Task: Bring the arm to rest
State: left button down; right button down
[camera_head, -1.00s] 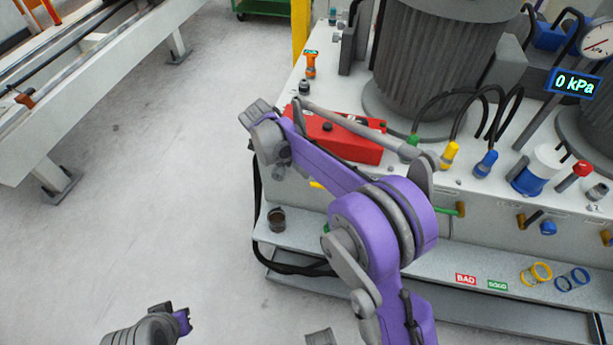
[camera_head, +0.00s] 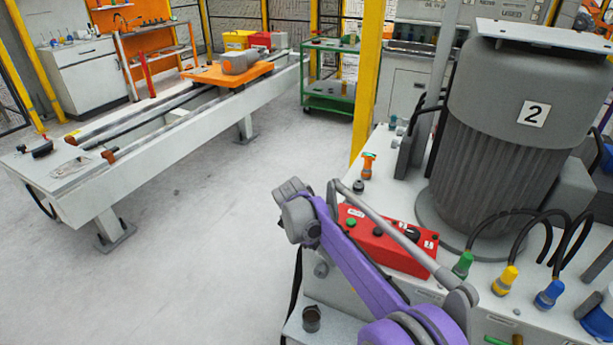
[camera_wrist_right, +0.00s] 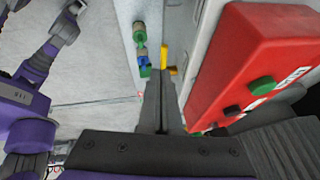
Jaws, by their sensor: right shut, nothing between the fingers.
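My right arm, purple with grey joints, rises from the lower right in the head view beside the red control box (camera_head: 385,240). In the right wrist view the dark fingers (camera_wrist_right: 160,95) are together and empty. The red box (camera_wrist_right: 255,70) lies close on their right in that picture; I cannot tell the exact gap. My left gripper is not in view; purple arm links show at the left of the wrist view.
The white machine bench carries a grey motor marked 2 (camera_head: 510,110) and green, yellow and blue hose plugs (camera_head: 507,280). A dark cup (camera_head: 311,318) stands on its lower ledge. A long white rail table (camera_head: 170,145) is at left. Open floor (camera_head: 200,250) lies between.

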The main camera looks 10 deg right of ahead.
jog(key=s+d+r+n+t+y+p, duration=0.35)
jog(key=s+r+n, duration=0.45)
jog(key=s+n, duration=0.45)
jog(key=s+f+n+t+y+p, duration=0.1)
jog(key=s+f+n+t+p, duration=0.1)
jog(key=s+n, duration=1.1)
jog(key=shift+s+d+t+y+p, duration=0.35)
jog(key=shift+s+t+p, duration=0.3)
jog(key=shift+s+p, duration=0.55)
